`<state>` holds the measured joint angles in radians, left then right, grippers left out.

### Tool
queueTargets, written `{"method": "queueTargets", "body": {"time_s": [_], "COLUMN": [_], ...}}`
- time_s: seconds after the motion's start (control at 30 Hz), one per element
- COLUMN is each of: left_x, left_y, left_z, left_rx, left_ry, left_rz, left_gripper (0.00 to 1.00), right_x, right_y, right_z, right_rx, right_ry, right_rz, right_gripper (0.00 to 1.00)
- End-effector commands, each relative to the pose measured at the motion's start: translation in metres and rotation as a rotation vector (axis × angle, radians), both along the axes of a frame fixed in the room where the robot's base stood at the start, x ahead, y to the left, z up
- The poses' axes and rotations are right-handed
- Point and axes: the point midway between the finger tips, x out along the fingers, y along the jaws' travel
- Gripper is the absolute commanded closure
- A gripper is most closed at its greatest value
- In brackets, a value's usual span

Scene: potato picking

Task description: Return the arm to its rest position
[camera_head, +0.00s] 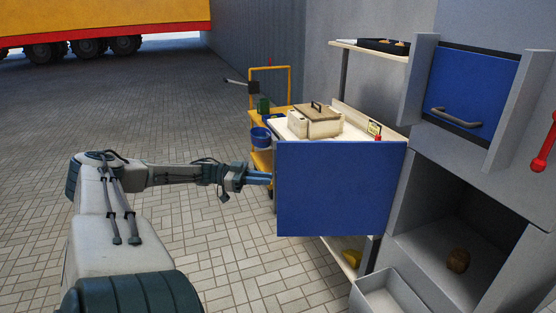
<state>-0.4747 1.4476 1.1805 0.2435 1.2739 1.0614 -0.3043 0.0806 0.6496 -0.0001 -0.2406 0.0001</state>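My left arm comes in from the left, and my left gripper (260,178) points right. Its fingertips reach the left edge of a blue door panel (340,188). I cannot tell whether they touch it or lie behind it, or how far apart they are. The blue panel stands out from the left side of an open grey compartment (425,215). A brown potato (458,260) lies on the compartment floor. My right gripper is out of view.
Above the compartment is a blue door (470,85) with a grey handle (456,118). Behind the panel stand a worktop with a beige box (317,122) and a yellow cart (290,90) with a blue bucket (260,137). The paved floor is clear.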

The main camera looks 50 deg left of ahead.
Motion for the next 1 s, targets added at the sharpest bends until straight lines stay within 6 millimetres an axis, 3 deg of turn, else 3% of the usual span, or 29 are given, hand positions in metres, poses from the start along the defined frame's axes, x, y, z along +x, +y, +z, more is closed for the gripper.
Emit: {"method": "queueTargets", "body": {"time_s": [0.2,0.83,0.93,1.0], "left_x": [-0.011,-0.012,-0.015,-0.020], "left_y": [0.011,0.012,0.020,0.031], "left_z": [0.000,-0.002,-0.018,-0.041], "left_rx": [0.000,-0.001,0.007,0.021], "left_ry": [0.000,-0.001,-0.004,-0.006], "left_rz": [0.000,0.004,0.053,0.130], "left_gripper": [0.82,0.82,0.82,0.82], "right_x": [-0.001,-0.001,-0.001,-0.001], "right_y": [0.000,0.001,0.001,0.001], "right_z": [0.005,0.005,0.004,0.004], "right_rx": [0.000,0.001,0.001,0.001], "right_ry": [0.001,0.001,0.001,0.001], "right_rz": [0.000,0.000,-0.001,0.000], "right_gripper": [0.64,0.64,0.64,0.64]}}
